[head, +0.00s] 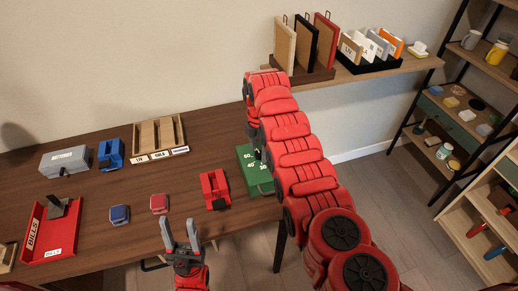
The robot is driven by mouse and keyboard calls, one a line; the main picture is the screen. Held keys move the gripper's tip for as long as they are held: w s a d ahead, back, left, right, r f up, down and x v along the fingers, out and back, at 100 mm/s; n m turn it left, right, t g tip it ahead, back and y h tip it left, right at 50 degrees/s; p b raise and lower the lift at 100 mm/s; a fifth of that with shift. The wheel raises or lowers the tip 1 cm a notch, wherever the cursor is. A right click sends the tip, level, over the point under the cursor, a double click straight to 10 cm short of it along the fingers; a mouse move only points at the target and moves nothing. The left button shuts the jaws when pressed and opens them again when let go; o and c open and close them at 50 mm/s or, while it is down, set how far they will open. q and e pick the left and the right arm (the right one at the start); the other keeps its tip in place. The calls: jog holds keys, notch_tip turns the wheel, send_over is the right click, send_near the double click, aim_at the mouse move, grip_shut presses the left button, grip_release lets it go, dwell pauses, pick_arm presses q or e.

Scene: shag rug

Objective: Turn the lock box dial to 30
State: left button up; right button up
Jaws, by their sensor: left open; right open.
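The green lock box (246,157) lies at the right end of the brown table, with white numbers on its face. The numbers 60, 40 and 50 are partly readable. My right arm covers its right part, and the dial's setting cannot be read. My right gripper (257,153) points down at the box, open, mostly hidden beside the arm; whether it touches the dial cannot be told. My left gripper (180,236) is open and empty at the table's front edge, well left of the box.
A red stapler-like device (214,190), a pink-red block (159,203) and a blue block (119,214) sit left of the box. Further left are a red tray (52,235), a blue device (110,154), a grey box (65,161) and a wooden sorter (158,140). A wall shelf (405,68) hangs behind.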

jog(key=shift+f, duration=0.35)
grip_shut()
dwell(0.4)
